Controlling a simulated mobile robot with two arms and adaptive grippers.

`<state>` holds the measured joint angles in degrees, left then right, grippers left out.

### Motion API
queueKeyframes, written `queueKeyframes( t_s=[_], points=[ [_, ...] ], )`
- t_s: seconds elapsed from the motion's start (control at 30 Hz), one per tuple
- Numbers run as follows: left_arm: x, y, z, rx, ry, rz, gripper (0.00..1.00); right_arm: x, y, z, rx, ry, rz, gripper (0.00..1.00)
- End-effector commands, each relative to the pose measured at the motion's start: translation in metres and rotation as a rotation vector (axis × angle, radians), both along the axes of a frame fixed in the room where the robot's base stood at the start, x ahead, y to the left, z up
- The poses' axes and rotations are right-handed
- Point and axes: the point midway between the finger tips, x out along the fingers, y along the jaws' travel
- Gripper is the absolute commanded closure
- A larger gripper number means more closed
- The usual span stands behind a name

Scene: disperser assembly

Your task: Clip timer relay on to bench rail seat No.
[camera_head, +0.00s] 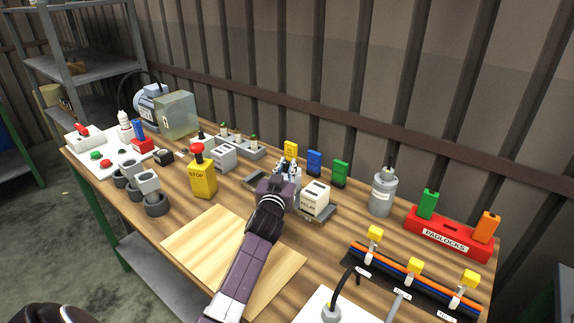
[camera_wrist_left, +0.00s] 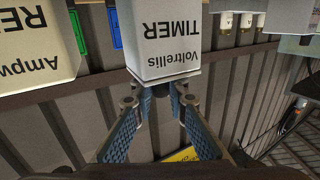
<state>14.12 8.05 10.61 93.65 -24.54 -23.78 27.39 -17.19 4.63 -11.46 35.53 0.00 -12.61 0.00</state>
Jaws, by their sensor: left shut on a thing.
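The timer relay is a pale grey block (camera_wrist_left: 166,40) printed "Voltrellis TIMER", upside down in the left wrist view. My left gripper (camera_wrist_left: 158,92) is shut on its near end; the fingers also show in the head view (camera_head: 288,170), over the middle of the bench. In the head view the gripper and arm largely hide the timer. The grey bench rail (camera_head: 329,216) shows on both sides of my arm. Whether the timer touches the rail cannot be told. A cream relay (camera_head: 315,196) sits on the rail just right of the gripper. My right gripper is not in view.
Yellow, blue (camera_head: 314,163) and green blocks stand behind the gripper. A grey bottle (camera_head: 382,194) and red padlock holder (camera_head: 447,238) are right. A yellow stop box (camera_head: 201,175) and grey blocks (camera_head: 223,155) are left. A bare wooden board (camera_head: 225,250) lies in front.

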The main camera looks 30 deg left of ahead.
Motion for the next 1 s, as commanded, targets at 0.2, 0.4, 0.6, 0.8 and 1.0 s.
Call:
queueKeyframes(
  t_s=[0.2,0.4,0.6,0.8,1.0],
  points=[
    [-0.003,0.002,-0.015,-0.005,0.043,-0.002,1.00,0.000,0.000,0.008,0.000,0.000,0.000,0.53],
    [-0.004,0.003,-0.014,-0.001,0.053,-0.008,1.00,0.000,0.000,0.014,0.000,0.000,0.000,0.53],
    [-0.004,0.004,-0.013,-0.001,0.059,-0.014,1.00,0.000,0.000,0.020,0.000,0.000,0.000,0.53],
    [-0.005,0.005,-0.012,0.001,0.060,-0.017,1.00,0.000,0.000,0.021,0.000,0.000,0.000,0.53],
    [-0.004,0.005,-0.010,0.002,0.057,-0.016,1.00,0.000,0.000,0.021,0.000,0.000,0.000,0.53]
  ],
)
